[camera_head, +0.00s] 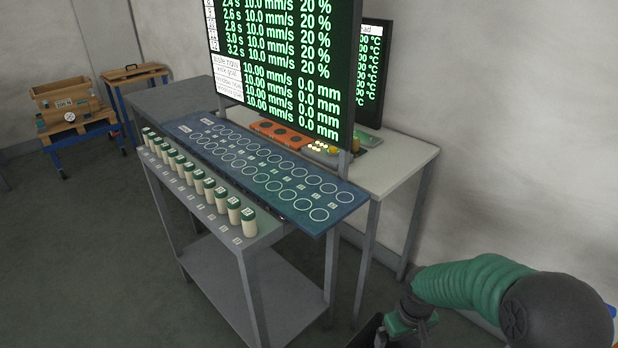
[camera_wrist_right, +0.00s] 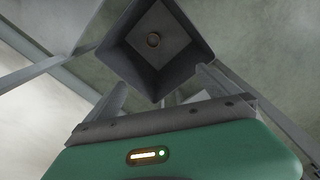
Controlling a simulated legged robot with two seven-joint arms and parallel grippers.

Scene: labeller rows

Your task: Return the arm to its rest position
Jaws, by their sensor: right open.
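My right arm (camera_head: 470,283) comes in from the lower right in the head view, in a green sleeve. Its gripper is low, near the bottom edge, right of the work table, and its fingers are hard to make out there. In the right wrist view, the right gripper (camera_wrist_right: 162,82) is open, with its two grey fingers apart and nothing between them. My left gripper is not in view.
A row of cream bottles with green caps (camera_head: 220,198) stands along the grey table's near edge (camera_head: 222,232). Behind it lies a blue board with ring marks (camera_head: 345,197). A large screen (camera_head: 285,60) rises over a pale bench (camera_head: 408,155). Floor at lower left is clear.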

